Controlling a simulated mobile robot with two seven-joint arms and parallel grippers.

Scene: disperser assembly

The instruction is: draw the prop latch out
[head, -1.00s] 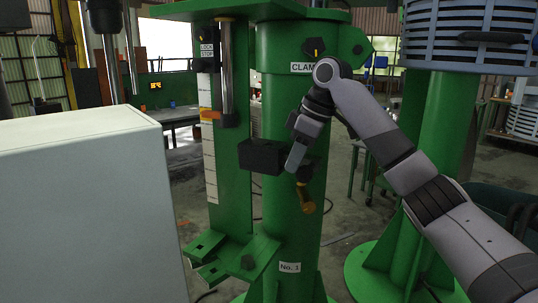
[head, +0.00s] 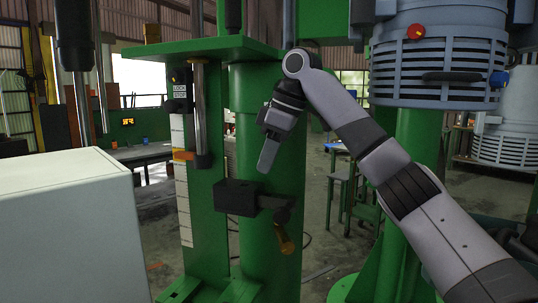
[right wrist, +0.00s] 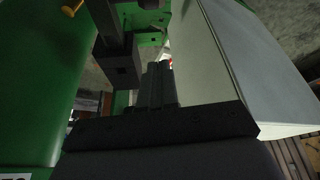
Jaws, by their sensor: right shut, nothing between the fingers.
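A black block (head: 238,197) sits on the green column in the head view. A dark bar with a hanging brass-coloured handle (head: 284,240) extends from its right side; this looks like the prop latch. The block (right wrist: 120,66) and the brass end (right wrist: 72,8) also show at the upper left of the right wrist view. My right gripper (head: 267,166) points down just above the block and bar, apart from them in the head view. It is shut and empty, and its fingers (right wrist: 158,85) show in the wrist view. My left gripper is out of view.
A large pale cabinet (head: 65,220) fills the lower left. A ribbed grey unit (head: 440,65) hangs at the upper right.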

